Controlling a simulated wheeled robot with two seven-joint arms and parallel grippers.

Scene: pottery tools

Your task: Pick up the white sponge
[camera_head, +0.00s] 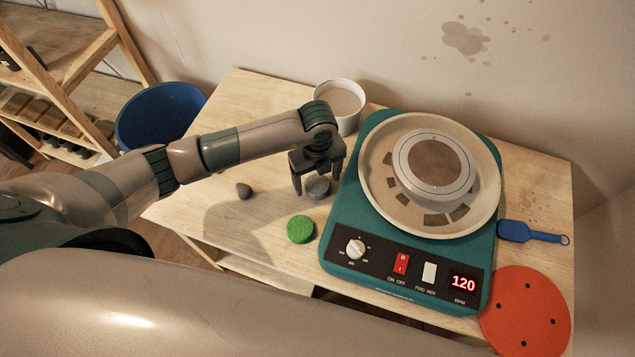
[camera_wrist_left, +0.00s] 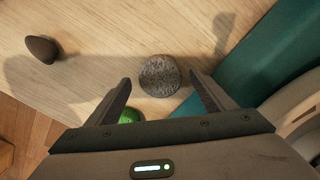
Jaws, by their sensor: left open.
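A round, speckled grey sponge-like piece (camera_head: 318,188) lies on the wooden table, left of the pottery wheel; it also shows in the left wrist view (camera_wrist_left: 159,76). No clearly white sponge shows; this piece looks grey in both views. My left gripper (camera_head: 316,181) points down over it, open, with its fingers on either side in the picture. In the left wrist view, the piece lies between the fingertips, with gaps on both sides. Whether the fingertips are level with it, I cannot tell. My right gripper is not in view.
A green round sponge (camera_head: 300,229) lies nearer the front, and a small dark lump (camera_head: 243,191) lies left. The teal pottery wheel (camera_head: 345,215) stands close on the right. A white cup (camera_head: 349,124) stands behind. A blue tool (camera_head: 528,233) and orange disc (camera_head: 527,312) lie right.

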